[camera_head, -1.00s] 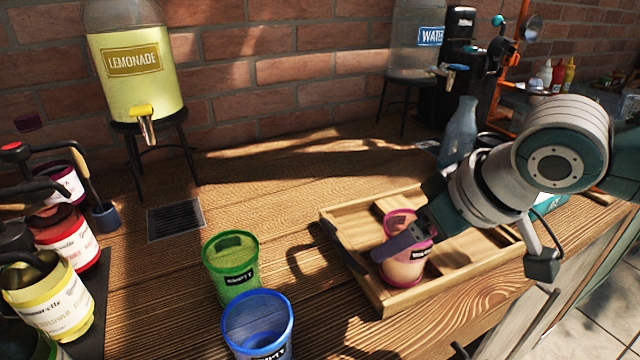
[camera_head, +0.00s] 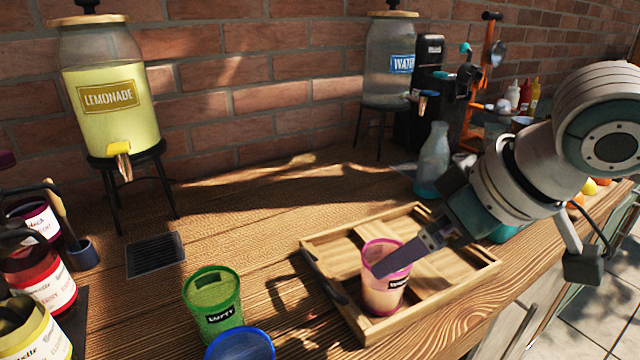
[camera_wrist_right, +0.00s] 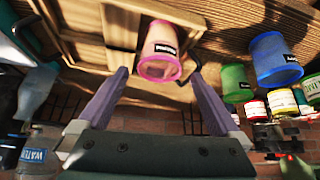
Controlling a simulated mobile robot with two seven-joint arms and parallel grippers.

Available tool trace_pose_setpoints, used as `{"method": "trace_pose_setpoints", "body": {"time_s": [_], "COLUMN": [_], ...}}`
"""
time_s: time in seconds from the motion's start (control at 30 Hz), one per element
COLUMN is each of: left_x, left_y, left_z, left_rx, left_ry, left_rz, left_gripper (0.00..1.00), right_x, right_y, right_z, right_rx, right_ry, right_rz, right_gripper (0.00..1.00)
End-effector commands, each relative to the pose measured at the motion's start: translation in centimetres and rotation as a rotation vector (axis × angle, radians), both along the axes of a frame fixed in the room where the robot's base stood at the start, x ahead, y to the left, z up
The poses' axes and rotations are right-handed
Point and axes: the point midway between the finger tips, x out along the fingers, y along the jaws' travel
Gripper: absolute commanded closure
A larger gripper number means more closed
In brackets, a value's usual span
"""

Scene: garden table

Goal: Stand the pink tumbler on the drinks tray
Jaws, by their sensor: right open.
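The pink tumbler (camera_head: 383,297) stands upright inside the wooden drinks tray (camera_head: 349,319), near its left end, with something pale peach inside it. The tumbler also shows in the right wrist view (camera_wrist_right: 161,48), beyond and between the fingertips. My right gripper (camera_wrist_right: 160,76) is open and its purple fingers are clear of the tumbler in that view. In the head view, a finger of the right gripper (camera_head: 405,258) covers part of the tumbler's upper side. My left gripper is not in view.
A green tumbler (camera_head: 213,311) and a blue tumbler (camera_head: 240,346) stand left of the tray. The lemonade dispenser (camera_head: 108,105) and water dispenser (camera_head: 390,75) stand along the brick wall. A glass bottle (camera_head: 433,160) is behind the tray. The tray's right part is bare.

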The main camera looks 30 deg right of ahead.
Motion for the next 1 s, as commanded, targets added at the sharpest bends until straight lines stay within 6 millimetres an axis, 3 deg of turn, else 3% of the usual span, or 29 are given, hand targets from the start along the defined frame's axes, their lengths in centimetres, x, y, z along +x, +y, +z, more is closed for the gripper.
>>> {"method": "trace_pose_setpoints", "body": {"time_s": [0.13, 0.33, 0.47, 0.6, 0.7, 0.9, 1.0], "left_x": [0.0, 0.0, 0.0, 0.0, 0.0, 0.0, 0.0], "left_y": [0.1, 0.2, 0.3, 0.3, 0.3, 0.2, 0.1], "left_z": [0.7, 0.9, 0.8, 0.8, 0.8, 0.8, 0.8], "left_rx": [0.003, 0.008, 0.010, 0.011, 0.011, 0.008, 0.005], "left_ry": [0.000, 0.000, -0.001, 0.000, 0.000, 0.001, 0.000], "left_rz": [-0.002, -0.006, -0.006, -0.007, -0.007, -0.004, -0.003], "left_gripper": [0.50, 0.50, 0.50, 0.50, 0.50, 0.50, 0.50], "right_x": [-1.6, -2.7, -4.3, -7.6, -10.4, -15.4, -16.8], "right_y": [-0.4, -0.3, 1.9, 5.4, 6.8, 7.2, 7.1], "right_z": [2.5, 3.9, 2.5, 0.2, -1.0, -2.3, -2.5], "right_rx": [-0.004, 0.001, 0.008, 0.003, -0.015, -0.059, -0.074], "right_ry": [0.001, 0.003, 0.017, 0.044, 0.083, 0.198, 0.237], "right_rz": [0.001, 0.005, 0.044, 0.081, 0.066, -0.009, -0.033], "right_gripper": [0.00, 0.00, 0.00, 0.00, 0.00, 0.00, 0.00]}}
